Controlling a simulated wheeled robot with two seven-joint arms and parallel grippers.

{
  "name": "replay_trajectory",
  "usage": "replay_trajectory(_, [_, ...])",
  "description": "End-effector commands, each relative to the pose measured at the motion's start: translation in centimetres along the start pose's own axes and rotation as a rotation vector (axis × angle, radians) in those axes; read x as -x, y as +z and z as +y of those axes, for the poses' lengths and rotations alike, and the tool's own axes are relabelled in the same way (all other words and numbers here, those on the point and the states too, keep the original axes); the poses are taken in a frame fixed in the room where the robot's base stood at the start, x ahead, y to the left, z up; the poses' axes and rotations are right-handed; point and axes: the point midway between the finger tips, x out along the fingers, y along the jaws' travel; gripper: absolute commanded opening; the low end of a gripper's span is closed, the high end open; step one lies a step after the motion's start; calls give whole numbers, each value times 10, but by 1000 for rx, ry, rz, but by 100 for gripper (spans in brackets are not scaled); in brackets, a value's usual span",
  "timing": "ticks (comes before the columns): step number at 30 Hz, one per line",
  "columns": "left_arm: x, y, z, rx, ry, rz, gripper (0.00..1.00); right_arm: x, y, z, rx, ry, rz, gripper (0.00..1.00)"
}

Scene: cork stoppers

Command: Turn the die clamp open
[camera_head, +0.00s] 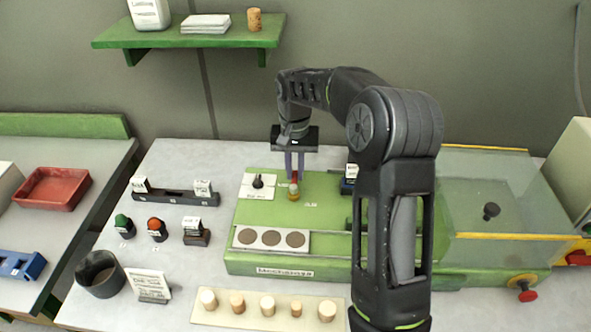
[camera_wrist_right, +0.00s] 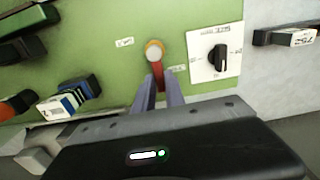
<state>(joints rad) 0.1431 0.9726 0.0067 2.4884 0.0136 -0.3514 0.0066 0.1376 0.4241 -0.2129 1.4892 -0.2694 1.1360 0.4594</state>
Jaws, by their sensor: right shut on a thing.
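The die clamp (camera_head: 293,191) shows as a small red lever with a round brass-coloured, pale-topped end on the green machine deck. In the right wrist view the lever (camera_wrist_right: 157,69) lies between the fingers, with its round end beyond the tips. My right gripper (camera_head: 294,174) reaches down from above and is shut on the red lever. In the wrist view its two grey-violet fingers (camera_wrist_right: 158,90) flank the red part. The fingers hide part of the lever. My left gripper is out of view.
A black rotary knob (camera_head: 258,182) on a white plate sits just left of the clamp. A blue and black block (camera_head: 348,186) stands to the right. A clear cover (camera_head: 490,205) fills the machine's right end. Corks (camera_head: 267,306) stand on a front strip.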

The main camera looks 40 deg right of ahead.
Motion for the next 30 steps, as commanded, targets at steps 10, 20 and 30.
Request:
replay_trajectory(10, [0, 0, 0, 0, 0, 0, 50, 1, 0, -1, 2, -1, 3, 24])
replay_trajectory(20, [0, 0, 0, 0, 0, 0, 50, 0, 0, 0, 0, -1, 1, 36])
replay_trajectory(30, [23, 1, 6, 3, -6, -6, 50, 31, 0, -1, 0, -1, 2, 36])
